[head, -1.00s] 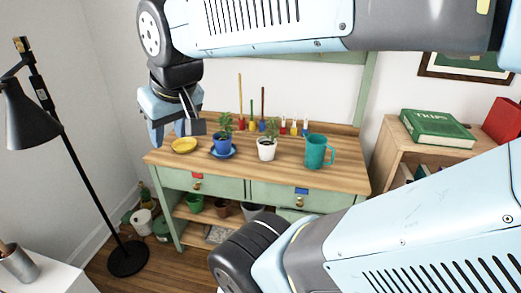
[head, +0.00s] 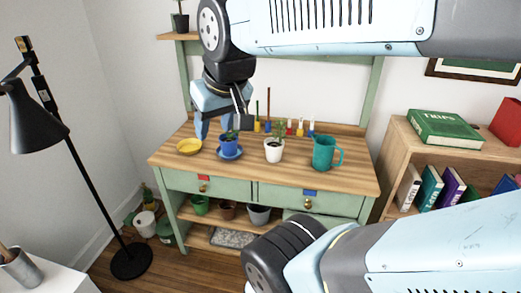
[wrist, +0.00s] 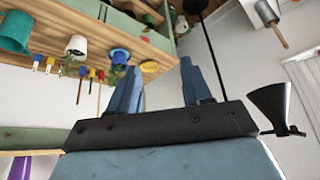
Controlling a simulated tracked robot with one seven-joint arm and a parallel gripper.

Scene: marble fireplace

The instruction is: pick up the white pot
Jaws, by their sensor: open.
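The white pot (head: 273,154) holds a green plant and stands upright on the wooden top of the green bench (head: 300,175). It stands between the blue pot (head: 228,145) on its blue saucer and the teal jug (head: 324,153). In the wrist view the white pot (wrist: 76,46) shows at the upper left, outside the jaws. My gripper (head: 220,132) is open and empty, left of the white pot in the head view, and hides part of the blue pot's plant. In the wrist view my gripper (wrist: 160,80) has its two blue fingers spread apart.
A yellow dish (head: 189,146) lies left on the bench. Several colored tools stand behind the pots. A black lamp (head: 75,160) stands left. A bookcase (head: 400,150) with books is at the right. The bench front near the white pot is clear.

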